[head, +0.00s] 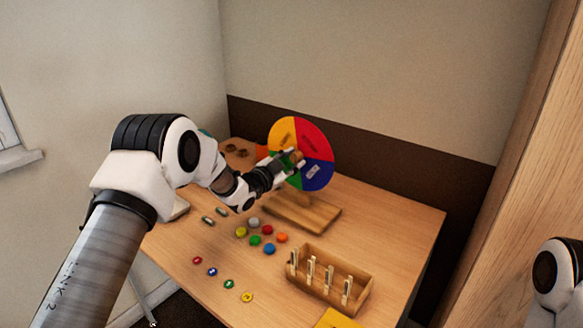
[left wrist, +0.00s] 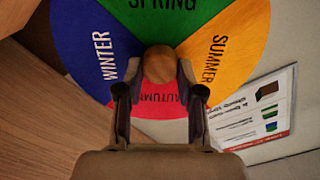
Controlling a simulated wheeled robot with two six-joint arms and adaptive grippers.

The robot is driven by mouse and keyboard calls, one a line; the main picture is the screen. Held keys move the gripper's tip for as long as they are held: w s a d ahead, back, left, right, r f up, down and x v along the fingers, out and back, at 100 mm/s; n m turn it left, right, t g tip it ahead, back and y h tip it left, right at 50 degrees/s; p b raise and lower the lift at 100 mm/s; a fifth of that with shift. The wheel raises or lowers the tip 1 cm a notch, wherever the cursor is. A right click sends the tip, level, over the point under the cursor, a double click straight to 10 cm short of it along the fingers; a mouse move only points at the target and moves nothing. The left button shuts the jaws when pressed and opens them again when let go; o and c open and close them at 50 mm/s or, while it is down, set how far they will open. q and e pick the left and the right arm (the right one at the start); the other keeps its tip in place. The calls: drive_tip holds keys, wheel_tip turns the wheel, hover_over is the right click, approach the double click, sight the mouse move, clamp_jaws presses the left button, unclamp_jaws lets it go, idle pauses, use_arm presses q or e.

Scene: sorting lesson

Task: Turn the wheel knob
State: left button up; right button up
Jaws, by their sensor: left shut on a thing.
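The round wheel (head: 316,145) with yellow, red, blue and green quarters stands upright on a wooden base (head: 300,212) towards the back of the table. In the left wrist view the wheel (left wrist: 230,15) shows the words WINTER, SPRING, SUMMER and AUTUMN. The round wooden knob (left wrist: 158,64) is at the wheel's centre. My left gripper (head: 289,161) reaches the front of the wheel and is shut on the knob, with one finger on each side of it. Its fingers (left wrist: 160,84) partly cover the red AUTUMN quarter. My right gripper is out of view.
Several coloured discs (head: 254,240) lie in front of the wheel base. A wooden box (head: 328,282) with upright pegs stands front right, with a yellow piece (head: 337,319) at the table edge. Small round tokens (head: 229,284) lie front left. The table's right side (head: 400,222) is clear.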

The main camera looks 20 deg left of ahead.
use_arm(q)
drive_tip(key=m+b, duration=0.1)
drive_tip(key=m, duration=0.1)
drive_tip(key=m+b, duration=0.3)
drive_tip(key=shift+f+m+b, duration=0.3)
drive_tip(key=shift+m+b, duration=0.1)
drive_tip(key=m+b, duration=0.3)
drive_tip(key=shift+m, duration=0.3)
drive_tip(key=shift+r+m+b, duration=0.2)
drive_tip(key=shift+m+b, duration=0.4)
drive_tip(key=shift+b, duration=0.1)
drive_tip(key=o, duration=1.1)
drive_tip(key=shift+o, duration=0.2)
